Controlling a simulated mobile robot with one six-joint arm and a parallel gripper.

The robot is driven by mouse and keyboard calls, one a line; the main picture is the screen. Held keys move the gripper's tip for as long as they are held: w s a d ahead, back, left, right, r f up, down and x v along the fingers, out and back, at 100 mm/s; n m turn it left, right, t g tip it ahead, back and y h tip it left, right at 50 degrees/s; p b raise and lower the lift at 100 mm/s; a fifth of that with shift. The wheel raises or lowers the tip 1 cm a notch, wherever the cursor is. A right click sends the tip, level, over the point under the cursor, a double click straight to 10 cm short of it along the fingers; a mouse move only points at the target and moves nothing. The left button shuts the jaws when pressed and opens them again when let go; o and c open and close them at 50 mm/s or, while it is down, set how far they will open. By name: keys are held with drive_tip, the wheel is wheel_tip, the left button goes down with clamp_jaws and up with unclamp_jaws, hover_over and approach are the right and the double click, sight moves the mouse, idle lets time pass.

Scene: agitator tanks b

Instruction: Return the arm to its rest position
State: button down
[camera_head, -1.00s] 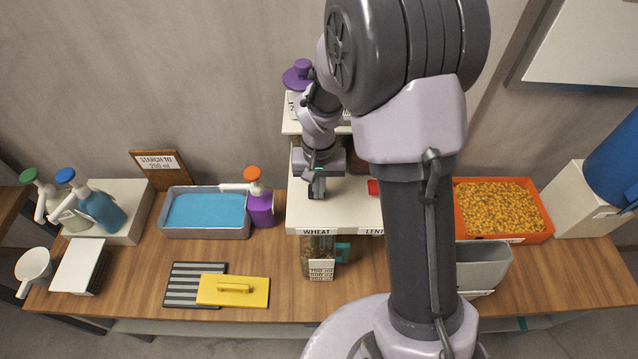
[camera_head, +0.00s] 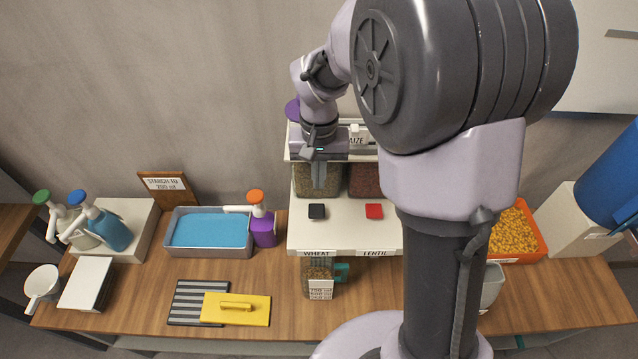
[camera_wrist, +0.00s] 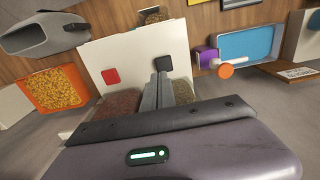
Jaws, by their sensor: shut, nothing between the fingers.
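My gripper (camera_head: 320,178) is shut and empty. In the head view it hangs in front of the white dispenser stand (camera_head: 345,235), above its lower shelf and apart from it. My arm rises from the right of the stand and bends over to the left. In the wrist view my gripper's fingers (camera_wrist: 172,88) lie together, pointing at the stand's white top (camera_wrist: 135,55). A black button (camera_head: 317,211) and a red button (camera_head: 374,211) sit on that shelf. They also show in the wrist view, the black button (camera_wrist: 163,63) near the fingertips.
A blue-filled tray (camera_head: 210,232) and a purple bottle with an orange top (camera_head: 262,222) stand left of the stand. A measuring cup with grain (camera_head: 320,280) stands before it. An orange bin of yellow pieces (camera_head: 515,232) is right, partly behind my arm. The front-left table holds a yellow-handled board (camera_head: 236,309).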

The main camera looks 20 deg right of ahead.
idle(0.4)
drive_tip(key=s+a+f+t+b, duration=0.1)
drive_tip(key=s+f+t+b, duration=0.1)
drive_tip(key=s+b, duration=0.4)
drive_tip(key=s+a+f+t+y+b, duration=0.1)
drive_tip(key=s+a+f+t+b, duration=0.1)
drive_tip(key=s+b, duration=0.4)
drive_tip(key=s+a+f+t+y+b, duration=0.1)
drive_tip(key=s+a+f+b, duration=0.1)
drive_tip(key=s+f+b, duration=0.2)
drive_tip(key=s+b, duration=0.3)
drive_tip(key=b, duration=0.3)
drive_tip(key=shift+f+m+t, duration=0.25)
drive_tip(key=shift+m+t, duration=0.15)
drive_tip(key=shift+s+a, duration=0.1)
